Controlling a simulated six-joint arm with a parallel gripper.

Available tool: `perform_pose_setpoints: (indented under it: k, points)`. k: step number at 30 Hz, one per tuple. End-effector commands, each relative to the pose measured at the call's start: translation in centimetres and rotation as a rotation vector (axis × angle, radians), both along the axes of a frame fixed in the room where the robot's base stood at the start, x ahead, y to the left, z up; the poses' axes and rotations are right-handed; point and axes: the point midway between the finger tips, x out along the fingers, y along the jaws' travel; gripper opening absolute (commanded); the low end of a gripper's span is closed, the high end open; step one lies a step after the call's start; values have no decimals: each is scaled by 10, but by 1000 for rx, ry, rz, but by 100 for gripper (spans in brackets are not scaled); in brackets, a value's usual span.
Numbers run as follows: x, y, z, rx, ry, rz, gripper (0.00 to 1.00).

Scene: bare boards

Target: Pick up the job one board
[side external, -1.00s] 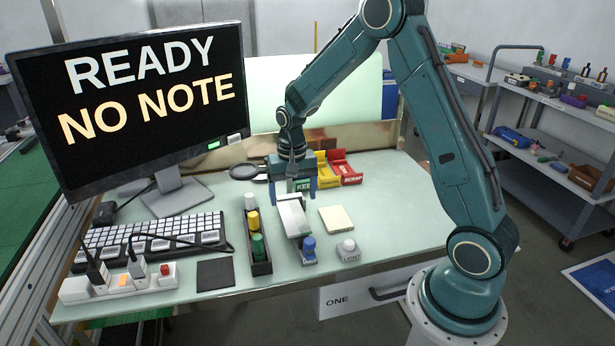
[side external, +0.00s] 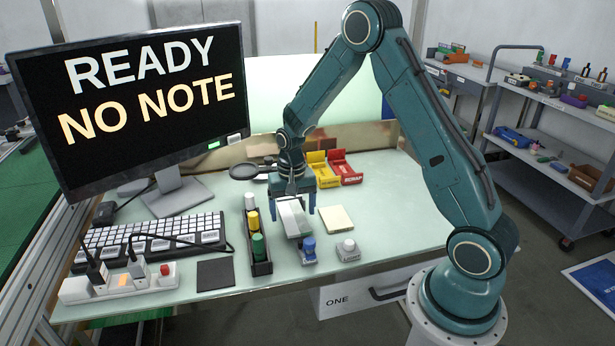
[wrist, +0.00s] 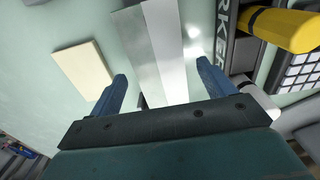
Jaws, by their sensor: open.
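My gripper (side external: 293,222) is open above the bench, with its two blue fingers on either side of a long white and grey flat-topped piece (side external: 291,214). In the wrist view this piece (wrist: 157,45) runs between the fingers (wrist: 167,85), with a gap on each side. I cannot tell whether it is the job one board, as no label shows on it. A drawer front marked ONE (side external: 338,301) with a dark handle is below the bench's front edge. No board is seen in it from here.
A cream square pad (side external: 337,219) lies right of my gripper. A marker rack (side external: 262,268) stands left. Yellow (side external: 322,172) and red (side external: 345,172) trays are behind. A monitor (side external: 130,110) reads READY NO NOTE.

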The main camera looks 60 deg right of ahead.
Motion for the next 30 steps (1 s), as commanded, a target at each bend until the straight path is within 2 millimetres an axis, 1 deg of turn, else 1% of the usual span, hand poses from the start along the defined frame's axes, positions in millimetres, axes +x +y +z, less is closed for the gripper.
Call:
perform_pose_setpoints:
  k: [2,3,5,6,10,11,12,19,23,26,30]
  points:
    - [0,0,0,0,0,0,82]
    - [0,0,0,0,0,0,78]
    - [0,0,0,0,0,0,66]
    - [0,0,0,0,0,0,58]
    - [0,0,0,0,0,0,33]
    - [0,0,0,0,0,0,32]
    - [0,0,0,0,0,0,29]
    - [0,0,1,-1,-1,0,28]
    - [0,0,5,-1,-1,0,28]
    - [1,0,11,-1,-2,0,28]
    - [1,0,26,-1,-4,0,28]
